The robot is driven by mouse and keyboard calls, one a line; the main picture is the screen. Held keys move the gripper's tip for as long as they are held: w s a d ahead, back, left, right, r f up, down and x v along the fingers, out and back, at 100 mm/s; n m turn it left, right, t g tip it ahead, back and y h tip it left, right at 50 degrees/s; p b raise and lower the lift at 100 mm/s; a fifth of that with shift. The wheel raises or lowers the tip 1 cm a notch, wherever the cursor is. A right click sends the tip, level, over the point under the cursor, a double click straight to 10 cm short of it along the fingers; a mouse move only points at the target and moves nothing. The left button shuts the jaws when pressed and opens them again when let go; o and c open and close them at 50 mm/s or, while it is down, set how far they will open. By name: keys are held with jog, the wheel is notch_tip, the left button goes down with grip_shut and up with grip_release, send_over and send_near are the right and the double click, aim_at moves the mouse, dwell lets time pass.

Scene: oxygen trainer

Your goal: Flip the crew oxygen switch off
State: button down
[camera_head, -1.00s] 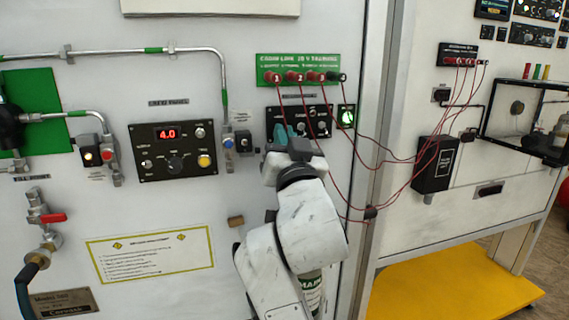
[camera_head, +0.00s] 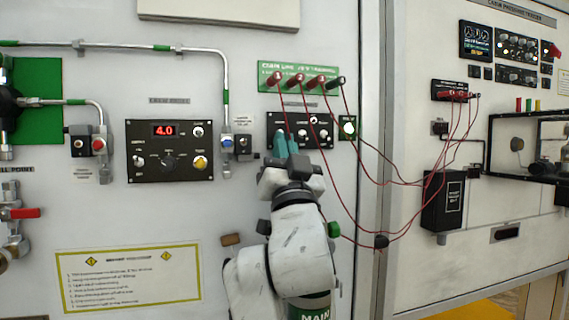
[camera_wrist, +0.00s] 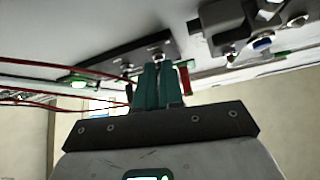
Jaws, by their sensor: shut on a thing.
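My gripper (camera_head: 286,143) is at the left part of a small black panel (camera_head: 320,140) under the green board. Its teal fingers are close together, with their tips at the panel, and cover the left part of it. In the wrist view the fingers (camera_wrist: 158,85) point up at the panel (camera_wrist: 110,58), with a small metal toggle (camera_wrist: 158,58) right at their tips. The fingers hide most of what is between them, and the toggle's position cannot be read. The panel's lettering is too small to read, so I cannot tell which switch is the crew oxygen one.
A black panel with a red 4.0 display (camera_head: 163,130) is to the left, with a toggle (camera_head: 139,161) and knobs. Red cables (camera_head: 330,190) hang from the green board (camera_head: 298,77) just right of my gripper. A black box (camera_head: 443,200) is further right.

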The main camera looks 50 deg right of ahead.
jog(key=shift+f, duration=0.1)
dwell(0.3)
jog(key=c, duration=1.3)
grip_release()
jog(key=shift+o, duration=0.2)
jog(key=b+v, duration=0.2)
jog(key=v, duration=0.8)
jog(key=shift+s+a+f, duration=0.15)
jog(key=shift+f, duration=0.2)
